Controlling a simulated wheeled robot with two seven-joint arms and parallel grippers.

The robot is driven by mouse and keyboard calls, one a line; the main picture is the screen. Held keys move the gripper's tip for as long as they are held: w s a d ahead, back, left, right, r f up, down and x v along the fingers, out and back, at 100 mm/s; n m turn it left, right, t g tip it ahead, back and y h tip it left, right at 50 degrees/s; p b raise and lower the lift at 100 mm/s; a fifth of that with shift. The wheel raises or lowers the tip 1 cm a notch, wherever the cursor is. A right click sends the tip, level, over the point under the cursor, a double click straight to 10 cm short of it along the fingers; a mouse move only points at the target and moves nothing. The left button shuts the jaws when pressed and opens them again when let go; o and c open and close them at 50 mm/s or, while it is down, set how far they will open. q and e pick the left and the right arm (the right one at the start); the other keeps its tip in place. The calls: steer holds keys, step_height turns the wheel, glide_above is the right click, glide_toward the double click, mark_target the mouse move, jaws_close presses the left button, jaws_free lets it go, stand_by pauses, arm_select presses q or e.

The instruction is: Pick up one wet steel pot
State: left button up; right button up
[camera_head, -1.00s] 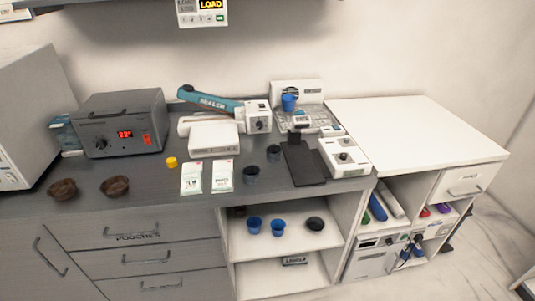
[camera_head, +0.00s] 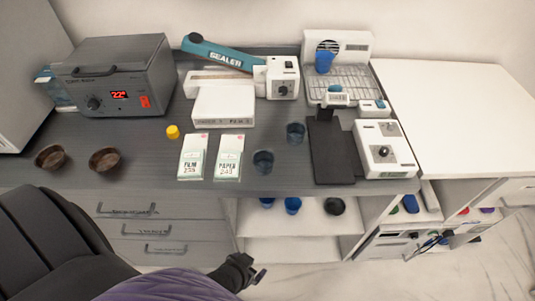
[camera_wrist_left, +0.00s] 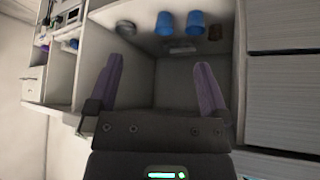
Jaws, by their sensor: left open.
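Two dark grey metallic-looking pots, a nearer one (camera_head: 263,161) and a farther one (camera_head: 296,132), stand on the grey counter (camera_head: 70,135) right of the paper packets. A dark round pot (camera_head: 334,206) is on the open shelf below, beside two blue cups (camera_head: 292,205). I cannot tell which pots are wet. My left gripper (camera_head: 254,272) is in front of the cabinet, below the counter edge and apart from every pot. In the left wrist view its purple fingers (camera_wrist_left: 161,64) are open and empty, facing the shelf with the blue cups (camera_wrist_left: 180,23). My right gripper is not in view.
A blue cup (camera_head: 324,62) sits on the rack device at the back. A black mat (camera_head: 332,150) and a white box with knobs (camera_head: 384,150) stand right of the pots. Two brown bowls (camera_head: 105,161) are at left. The white side top (camera_head: 445,110) is clear.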

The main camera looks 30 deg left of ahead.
arm_select(q)
steer(key=w+a+r+n+t, duration=0.1)
steer(key=w+a+r+t, duration=0.15)
steer(key=w+r, duration=0.45)
steer(key=n+t+y, duration=0.1)
steer(key=t+y, duration=0.1)
steer(key=t, duration=0.2)
glide_toward(259, 168)
steer(key=w, duration=0.3)
steer(key=b+x, duration=0.1)
steer(key=x, duration=0.5)
steer(key=f+b+x, duration=0.1)
steer(key=x, duration=0.2)
steer(key=shift+w+a+f+b, duration=0.1)
steer(key=shift+a+f+b, duration=0.15)
steer(key=shift+b, duration=0.1)
steer(key=shift+w, duration=0.25)
steer(key=shift+s+r, duration=0.1)
